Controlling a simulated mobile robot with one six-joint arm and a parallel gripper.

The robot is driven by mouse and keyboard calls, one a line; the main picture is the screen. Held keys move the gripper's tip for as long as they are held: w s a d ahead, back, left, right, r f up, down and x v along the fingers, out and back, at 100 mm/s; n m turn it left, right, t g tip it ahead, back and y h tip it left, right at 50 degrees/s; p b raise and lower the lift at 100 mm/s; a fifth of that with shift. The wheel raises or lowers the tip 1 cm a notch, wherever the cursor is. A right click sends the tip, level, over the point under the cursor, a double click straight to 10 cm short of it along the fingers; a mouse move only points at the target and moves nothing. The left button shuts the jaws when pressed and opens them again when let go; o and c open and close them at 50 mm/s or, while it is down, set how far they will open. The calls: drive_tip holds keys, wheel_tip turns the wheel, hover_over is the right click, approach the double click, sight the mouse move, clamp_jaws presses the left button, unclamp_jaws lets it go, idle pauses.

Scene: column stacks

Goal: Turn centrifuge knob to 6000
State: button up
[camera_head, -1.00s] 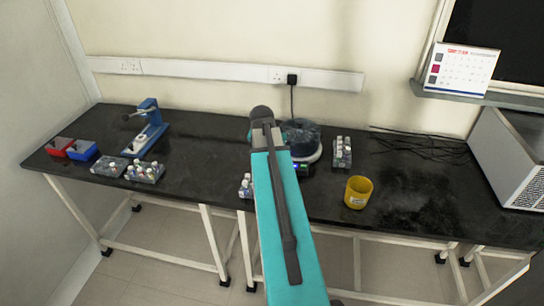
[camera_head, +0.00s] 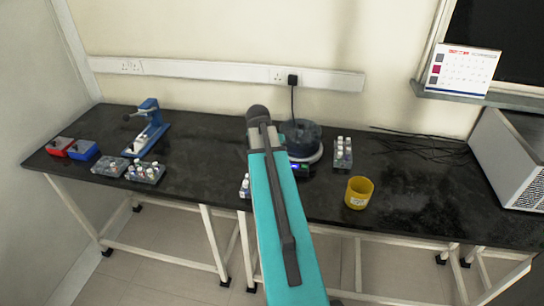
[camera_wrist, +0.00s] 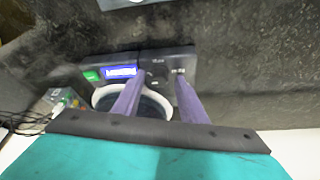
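The centrifuge (camera_head: 305,140) has a dark round bowl on a pale base and stands on the black bench, partly behind my arm in the head view. Its front panel (camera_wrist: 160,56) shows in the wrist view, with a lit blue display (camera_wrist: 121,72) and a green button (camera_wrist: 91,75). My gripper (camera_wrist: 161,76) has two purple fingers spread apart over the panel, right of the display, with nothing visibly held. The knob is not clearly seen; it is small or hidden around the fingers. The display's digits are too blurred to read. The head view hides the fingers.
A tube rack (camera_head: 342,154) stands right of the centrifuge, and a yellow beaker (camera_head: 358,193) nearer the front. Another rack (camera_head: 245,187) is partly behind my arm. A blue device (camera_head: 150,130) and more racks (camera_head: 146,173) are at left.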

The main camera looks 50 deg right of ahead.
drive_tip(key=shift+r, duration=0.2)
drive_tip(key=b+v, duration=0.2)
drive_tip(key=v, duration=1.1)
drive_tip(key=shift+a+r, duration=0.15)
idle(0.4)
drive_tip(key=shift+s, duration=0.15)
drive_tip(key=shift+s, duration=0.1)
idle(0.4)
